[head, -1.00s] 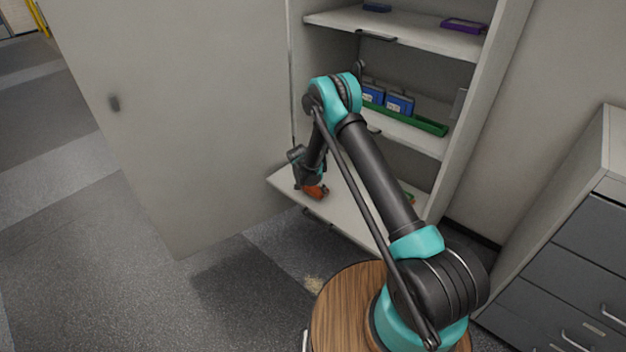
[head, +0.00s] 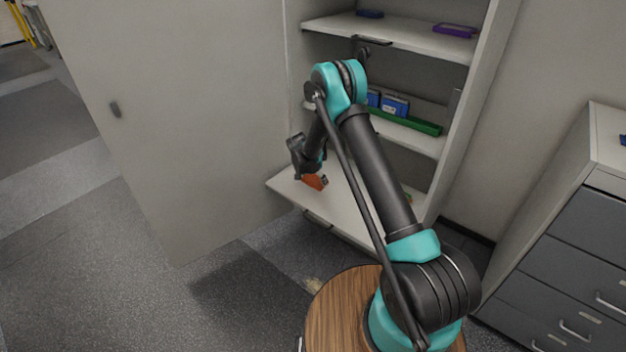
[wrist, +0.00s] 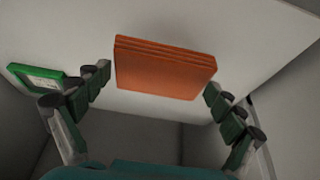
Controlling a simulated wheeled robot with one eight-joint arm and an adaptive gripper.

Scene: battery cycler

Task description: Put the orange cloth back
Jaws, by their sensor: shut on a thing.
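The orange cloth (head: 314,182) is a flat folded block just over the cabinet's bottom shelf (head: 345,214). My gripper (head: 316,177) reaches in over that shelf and is shut on the cloth. In the wrist view the cloth (wrist: 165,68) lies between the two fingers (wrist: 158,82), with its folded layers showing along one edge. The pale shelf surface (wrist: 245,45) shows behind it. I cannot tell whether the cloth touches the shelf.
The open cabinet door (head: 190,130) stands to the left. A green tray (head: 418,125) with blue boxes (head: 394,105) is on the middle shelf. A purple item (head: 455,31) is on the upper shelf. A green-framed item (wrist: 38,78) lies left of the cloth. A drawer cabinet (head: 560,240) is at right.

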